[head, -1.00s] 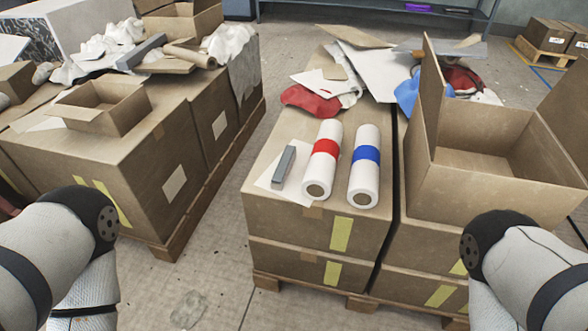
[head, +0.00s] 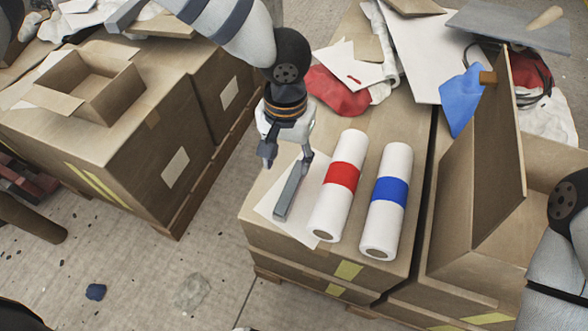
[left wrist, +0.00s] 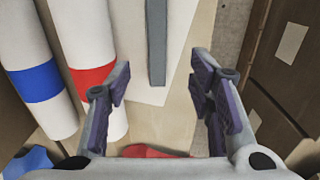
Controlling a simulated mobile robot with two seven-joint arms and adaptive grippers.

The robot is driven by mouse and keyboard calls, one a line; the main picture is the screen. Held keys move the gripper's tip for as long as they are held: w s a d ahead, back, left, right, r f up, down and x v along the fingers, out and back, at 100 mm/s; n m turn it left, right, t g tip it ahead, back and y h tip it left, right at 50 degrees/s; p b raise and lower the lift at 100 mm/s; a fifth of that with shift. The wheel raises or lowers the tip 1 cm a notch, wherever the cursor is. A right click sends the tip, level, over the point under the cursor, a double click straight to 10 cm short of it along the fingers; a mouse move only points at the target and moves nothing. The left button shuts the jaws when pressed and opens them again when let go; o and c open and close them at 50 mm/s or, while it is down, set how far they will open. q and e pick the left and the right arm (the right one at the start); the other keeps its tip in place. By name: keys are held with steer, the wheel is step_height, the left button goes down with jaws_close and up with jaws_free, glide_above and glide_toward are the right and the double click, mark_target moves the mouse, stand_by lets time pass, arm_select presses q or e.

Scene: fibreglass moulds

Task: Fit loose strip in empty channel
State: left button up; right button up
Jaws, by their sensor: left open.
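A grey bar-like strip (head: 291,192) lies on a white sheet (head: 268,213) on top of the middle cardboard box. My left gripper (head: 287,157) is open and empty, its fingers pointing down around the strip's far end, seemingly just above it. In the left wrist view the strip (left wrist: 157,45) runs away from between the spread fingers (left wrist: 160,75); I see no contact. I cannot make out an empty channel in either view. Only a link of my right arm shows at the right edge; its gripper is out of view.
An open carton (head: 485,190) with a raised flap is at right. Red cloth (head: 337,92) and sheets lie behind.

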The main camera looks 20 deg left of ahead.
mark_target(291, 185)
arm_select(q)
steer(key=f, duration=0.6)
steer(key=f+b, duration=0.1)
steer(key=f, duration=0.3)
steer(key=shift+d+f, duration=0.1)
steer(key=shift+d, duration=0.15)
steer(key=shift+w, duration=0.1)
jaws_close()
